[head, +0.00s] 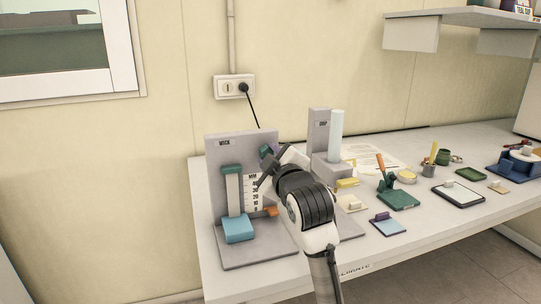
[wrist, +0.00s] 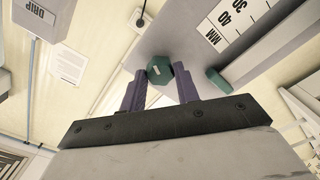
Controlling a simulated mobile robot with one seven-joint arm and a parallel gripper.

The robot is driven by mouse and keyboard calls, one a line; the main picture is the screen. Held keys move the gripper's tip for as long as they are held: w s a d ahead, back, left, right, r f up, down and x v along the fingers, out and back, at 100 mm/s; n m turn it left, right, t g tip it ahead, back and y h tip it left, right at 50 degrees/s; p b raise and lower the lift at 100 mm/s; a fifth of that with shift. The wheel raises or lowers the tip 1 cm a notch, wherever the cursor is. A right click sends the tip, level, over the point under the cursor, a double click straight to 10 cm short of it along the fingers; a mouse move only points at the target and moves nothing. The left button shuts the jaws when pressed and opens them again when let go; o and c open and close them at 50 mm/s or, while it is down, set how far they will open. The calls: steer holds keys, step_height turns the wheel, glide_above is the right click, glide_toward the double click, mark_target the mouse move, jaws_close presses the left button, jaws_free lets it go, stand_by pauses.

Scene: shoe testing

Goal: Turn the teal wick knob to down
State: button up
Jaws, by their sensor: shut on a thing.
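The teal wick knob (wrist: 160,71) is a small faceted knob with a pale mark on its face. It sits between the two purple fingers of my gripper (wrist: 160,88) in the wrist view, and the gripper is shut on it. In the head view my gripper (head: 268,160) is at the upper right of the grey panel marked WICK (head: 215,157), and the knob is mostly hidden there by the fingers and arm. A teal clamp bar (head: 232,170) holds a pale strip (head: 233,195) above a light-blue block (head: 239,229) on this stand.
The grey DRIP stand (head: 319,130) with a pale-blue cylinder (head: 336,136) stands just right of my arm. A scale marked MM (wrist: 236,19) is on the wick panel. Small items, including a green holder (head: 398,199), spread over the white table's right side.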

steer(key=m+p, duration=0.5)
steer(key=m, duration=0.6)
steer(key=shift+f+m, duration=0.1)
steer(key=shift+m, duration=0.2)
stand_by(0.4)
steer(key=o, duration=1)
steer(key=shift+s, duration=0.1)
steer(key=b+v, duration=0.2)
steer(key=v, duration=1.1)
steer(key=shift+s+d+b, duration=0.15)
steer(key=shift+s+b, duration=0.15)
steer(key=shift+b, duration=0.1)
